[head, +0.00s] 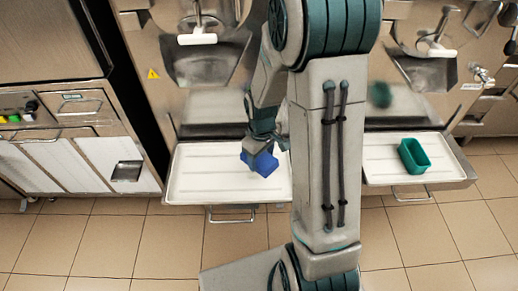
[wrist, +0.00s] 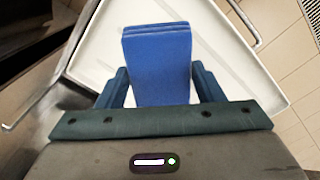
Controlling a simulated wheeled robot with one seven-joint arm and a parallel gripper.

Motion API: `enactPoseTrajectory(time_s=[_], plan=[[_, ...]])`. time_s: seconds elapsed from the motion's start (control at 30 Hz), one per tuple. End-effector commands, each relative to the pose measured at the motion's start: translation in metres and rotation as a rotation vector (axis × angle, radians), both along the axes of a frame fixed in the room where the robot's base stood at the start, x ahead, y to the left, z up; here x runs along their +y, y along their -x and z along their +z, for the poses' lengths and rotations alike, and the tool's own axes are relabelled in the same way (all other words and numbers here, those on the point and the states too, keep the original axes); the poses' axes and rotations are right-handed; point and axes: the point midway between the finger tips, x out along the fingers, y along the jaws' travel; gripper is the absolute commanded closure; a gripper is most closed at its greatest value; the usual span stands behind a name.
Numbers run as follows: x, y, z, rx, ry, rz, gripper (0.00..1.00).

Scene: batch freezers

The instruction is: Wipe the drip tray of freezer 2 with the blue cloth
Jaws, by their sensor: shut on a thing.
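The blue cloth (head: 259,162) is a folded block held in my gripper (head: 263,148). In the wrist view the cloth (wrist: 157,60) sits between the two dark fingers of my gripper (wrist: 158,82), which are shut on it. The cloth is over the right part of the left white drip tray (head: 195,178), which also shows in the wrist view (wrist: 95,48). I cannot tell whether the cloth touches the tray. No freezer number is readable, so I cannot tell which freezer is 2. My arm hides the right end of this tray.
A second white drip tray (head: 385,172) is at the right, with a green open container (head: 414,156) on it. White-handled dispensers (head: 197,37) are above the trays. A bar handle (head: 231,214) juts out below the left tray. Tiled floor (head: 130,235) in front is clear.

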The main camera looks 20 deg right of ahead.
Motion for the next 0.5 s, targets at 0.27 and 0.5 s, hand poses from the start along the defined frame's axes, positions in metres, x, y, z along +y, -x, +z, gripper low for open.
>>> enactPoseTrajectory(time_s=[0.27,0.5], plan=[[-0.001,0.000,-0.028,0.000,0.000,-0.005,0.57],[-0.001,0.000,-0.050,0.001,0.000,-0.005,0.57]])
